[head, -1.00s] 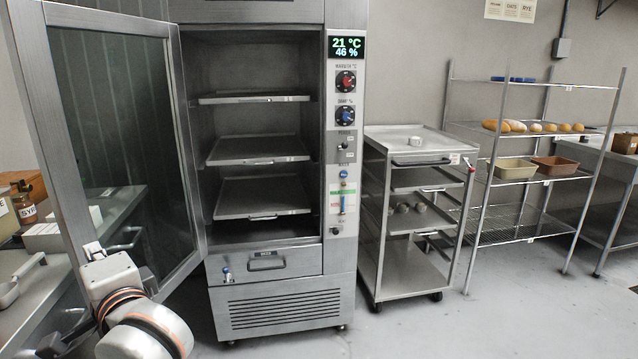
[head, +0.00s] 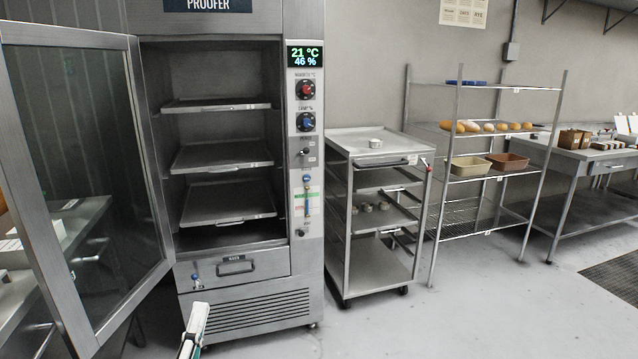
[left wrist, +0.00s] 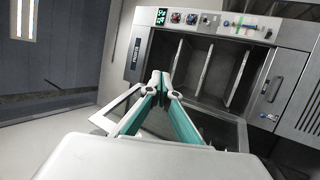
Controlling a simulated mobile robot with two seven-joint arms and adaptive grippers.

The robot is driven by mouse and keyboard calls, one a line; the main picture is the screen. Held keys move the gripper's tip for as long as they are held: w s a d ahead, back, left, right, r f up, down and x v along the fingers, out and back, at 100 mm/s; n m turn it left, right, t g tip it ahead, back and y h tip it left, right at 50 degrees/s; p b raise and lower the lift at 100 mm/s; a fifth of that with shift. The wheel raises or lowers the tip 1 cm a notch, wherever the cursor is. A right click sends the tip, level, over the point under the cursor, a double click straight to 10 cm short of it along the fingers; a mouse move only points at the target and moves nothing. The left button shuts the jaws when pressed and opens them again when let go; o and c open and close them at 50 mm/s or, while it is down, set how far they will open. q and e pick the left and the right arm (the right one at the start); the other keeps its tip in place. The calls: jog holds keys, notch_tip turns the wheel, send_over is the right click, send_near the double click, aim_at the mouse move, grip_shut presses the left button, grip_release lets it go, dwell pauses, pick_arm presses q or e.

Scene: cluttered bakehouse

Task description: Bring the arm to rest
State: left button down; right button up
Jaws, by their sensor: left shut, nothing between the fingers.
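My left gripper (head: 192,330) shows at the bottom of the head view, in front of the lower part of the proofer. In the left wrist view its two green-padded fingers (left wrist: 160,82) meet at the tips, shut and empty. The steel proofer (head: 232,275) stands in front of me with its glass door (head: 85,160) swung open to the left. In the left wrist view the proofer (left wrist: 205,42) appears tilted beyond the fingers. My right gripper is in neither view.
Inside the proofer are several trays (head: 222,158). A steel rack trolley (head: 378,265) stands to its right, then a wire shelf (head: 480,228) with loaves and tins. A steel table (head: 575,160) is at far right. The floor at front right is clear.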

pick_arm(q)
jog(key=s+d+f+m+g+h, duration=0.2)
jog(key=d+f+m+g+h, duration=0.25)
jog(key=f+m, duration=0.6)
jog(key=s+f+m+g+p, duration=0.1)
jog(key=s+f+m+g, duration=0.3)
jog(key=f, duration=0.9)
jog(key=s+f+m+g, duration=0.4)
jog(key=s+f+m, duration=0.3)
jog(key=s+f, duration=0.3)
notch_tip(320, 180, down, 4)
jog(key=shift+s+d+r+g+y+p, duration=0.25)
jog(key=shift+s+d+g+y+p, duration=0.05)
jog(key=shift+g+y+p, duration=0.05)
